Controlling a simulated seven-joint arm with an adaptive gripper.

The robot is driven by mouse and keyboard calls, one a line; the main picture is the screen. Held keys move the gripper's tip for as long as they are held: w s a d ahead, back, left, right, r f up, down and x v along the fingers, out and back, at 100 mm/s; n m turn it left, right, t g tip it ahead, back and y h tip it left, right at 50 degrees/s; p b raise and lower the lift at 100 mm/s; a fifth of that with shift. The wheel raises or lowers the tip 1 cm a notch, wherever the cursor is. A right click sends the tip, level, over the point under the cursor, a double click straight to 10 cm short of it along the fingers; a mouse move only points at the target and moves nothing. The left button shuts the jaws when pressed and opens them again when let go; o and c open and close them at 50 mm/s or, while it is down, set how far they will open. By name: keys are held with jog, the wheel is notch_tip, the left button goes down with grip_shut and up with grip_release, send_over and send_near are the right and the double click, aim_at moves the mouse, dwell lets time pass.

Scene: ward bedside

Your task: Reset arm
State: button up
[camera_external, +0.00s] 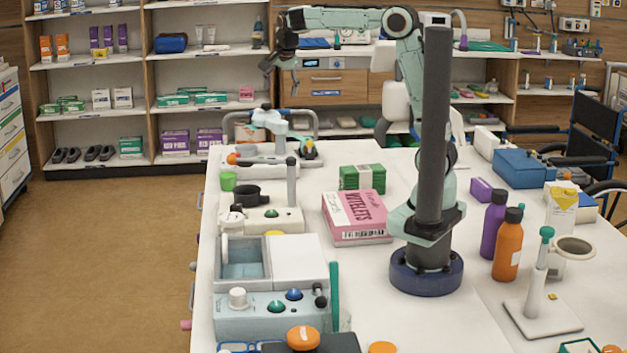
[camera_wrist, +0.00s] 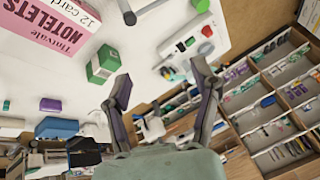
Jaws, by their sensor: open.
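My gripper (camera_external: 273,76) is raised at the end of my bent arm, well above the far part of the white table (camera_external: 370,275). In the wrist view its two fingers (camera_wrist: 160,100) are spread apart with nothing between them. In the external view the gripper hangs in front of the shelves and drawers, clear of the objects on the table. A dark upright post beside my base hides part of my arm.
A pink NOTELETS box (camera_external: 357,216) and a green box (camera_external: 362,177) lie left of my base. Purple (camera_external: 492,226) and orange (camera_external: 508,245) bottles stand to its right. A light-blue device (camera_external: 270,315) occupies the near left. A wheelchair (camera_external: 590,130) stands at the right.

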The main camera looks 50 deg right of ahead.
jog(key=s+d+r+n+y, duration=0.1)
jog(key=s+d+n, duration=0.2)
jog(key=s, duration=0.8)
jog(key=s+a+f+n+g+y, duration=0.1)
jog(key=s+a+f+n+g, duration=0.1)
jog(key=s+f+n, duration=0.3)
jog(key=s+a+f+n+g+y, duration=0.2)
jog(key=s+f+n, duration=0.4)
jog(key=s, duration=0.7)
jog(key=shift+s+a+f+n+g, duration=0.25)
jog(key=shift+s+f+n+g, duration=0.05)
jog(key=shift+f+g, duration=0.1)
